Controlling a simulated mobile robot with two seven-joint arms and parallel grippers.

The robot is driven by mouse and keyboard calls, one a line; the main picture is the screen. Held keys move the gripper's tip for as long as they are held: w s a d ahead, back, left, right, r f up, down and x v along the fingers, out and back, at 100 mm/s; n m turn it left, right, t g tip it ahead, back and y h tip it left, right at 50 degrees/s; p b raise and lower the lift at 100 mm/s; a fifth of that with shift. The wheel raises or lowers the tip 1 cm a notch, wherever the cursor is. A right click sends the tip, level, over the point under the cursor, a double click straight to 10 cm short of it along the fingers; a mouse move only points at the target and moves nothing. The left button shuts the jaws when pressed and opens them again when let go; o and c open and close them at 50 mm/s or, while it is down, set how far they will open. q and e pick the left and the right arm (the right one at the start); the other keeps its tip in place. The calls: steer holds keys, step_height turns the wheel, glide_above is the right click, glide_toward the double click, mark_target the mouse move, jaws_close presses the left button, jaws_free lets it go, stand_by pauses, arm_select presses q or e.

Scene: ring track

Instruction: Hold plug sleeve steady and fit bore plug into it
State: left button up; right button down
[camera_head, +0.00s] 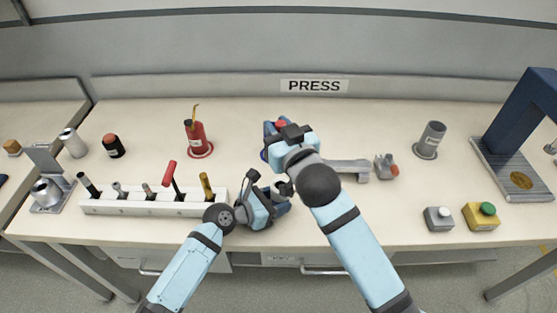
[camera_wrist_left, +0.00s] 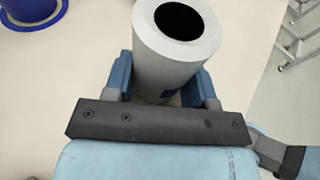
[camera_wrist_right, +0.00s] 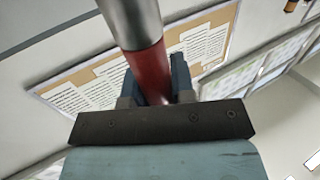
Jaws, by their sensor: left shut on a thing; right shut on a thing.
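My left gripper (camera_head: 281,200) is shut around the plug sleeve, low over the front of the bench. In the left wrist view the plug sleeve (camera_wrist_left: 178,62) is a light grey cylinder with a dark open bore at its far end. My right gripper (camera_head: 275,131) is farther back on the bench and shut on the bore plug. In the right wrist view the bore plug (camera_wrist_right: 150,70) has a red part between the fingers and a bare metal end sticking out. Plug and sleeve are apart. My right wrist hides much of the plug in the head view.
A white tool rack (camera_head: 150,206) stands to the left of my left gripper. A red can (camera_head: 196,137) stands behind it.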

steer(key=shift+f, duration=2.6)
steer(key=shift+f, duration=0.6)
steer(key=c, duration=1)
jaws_free()
steer(key=shift+o, duration=0.2)
steer(key=r+v, duration=0.1)
steer(key=v, duration=1.1)
steer(key=shift+r, duration=0.1)
arm_select(q)
steer(key=o, duration=0.8)
